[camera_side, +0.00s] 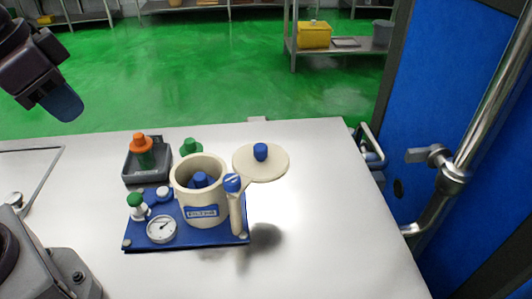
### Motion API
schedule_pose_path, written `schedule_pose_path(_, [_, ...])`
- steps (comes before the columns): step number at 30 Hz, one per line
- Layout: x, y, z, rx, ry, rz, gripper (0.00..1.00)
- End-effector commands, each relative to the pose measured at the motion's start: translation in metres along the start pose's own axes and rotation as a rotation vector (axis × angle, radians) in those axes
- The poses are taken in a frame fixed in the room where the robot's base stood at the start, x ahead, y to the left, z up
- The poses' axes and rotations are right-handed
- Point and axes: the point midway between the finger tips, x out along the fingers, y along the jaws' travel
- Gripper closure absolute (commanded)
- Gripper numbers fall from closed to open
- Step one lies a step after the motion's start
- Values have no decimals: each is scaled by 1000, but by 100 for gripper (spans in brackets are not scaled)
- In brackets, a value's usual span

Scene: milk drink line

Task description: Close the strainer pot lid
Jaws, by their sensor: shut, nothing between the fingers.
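The cream strainer pot (205,205) stands upright on a blue base plate (190,240), with a blue label on its front and a blue part inside. Its handle is on the right, with a blue piece at the top. The round cream lid (272,168) with a blue knob (260,152) is open, swung out to the right of the pot's mouth at about rim height. My gripper (66,104) is at the upper left, above and well away from the pot and lid. It is shut and empty, with its blue fingertips together.
A dark tray (133,175) with an orange-capped green bottle (143,150) stands behind the plate. A dial gauge (161,229) and green-topped fitting (137,205) sit at the plate's left. The table's right side is clear, near a blue wall (450,90) with a metal pipe.

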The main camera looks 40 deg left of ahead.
Motion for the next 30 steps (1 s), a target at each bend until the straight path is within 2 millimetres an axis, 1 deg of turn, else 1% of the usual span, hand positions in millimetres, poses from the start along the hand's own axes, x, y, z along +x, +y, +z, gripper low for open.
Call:
schedule_pose_path(1, [10,11,-9,71,-51,3,100])
schedule_pose_path(3, [23,24,-23,150,-103,-12,100])
schedule_pose_path(8, [56,60,-55,282,-185,-86,100])
schedule_pose_path(11, [80,87,-74,343,-205,-152,100])
schedule_pose_path(14, [106,118,-92,386,-196,-225,100])
schedule_pose_path(18, [140,159,-112,403,-134,-320,100])
schedule_pose_path(21, [158,182,-130,368,-54,-374,100])
schedule_pose_path(23, [161,188,-145,315,6,-397,100])
schedule_pose_path(24, [159,188,-154,275,43,-405,100])
schedule_pose_path(26, [152,190,-165,220,92,-407,100])
schedule_pose_path(27, [151,189,-168,192,110,-410,100])
schedule_pose_path(30, [151,188,-168,140,124,-412,100])
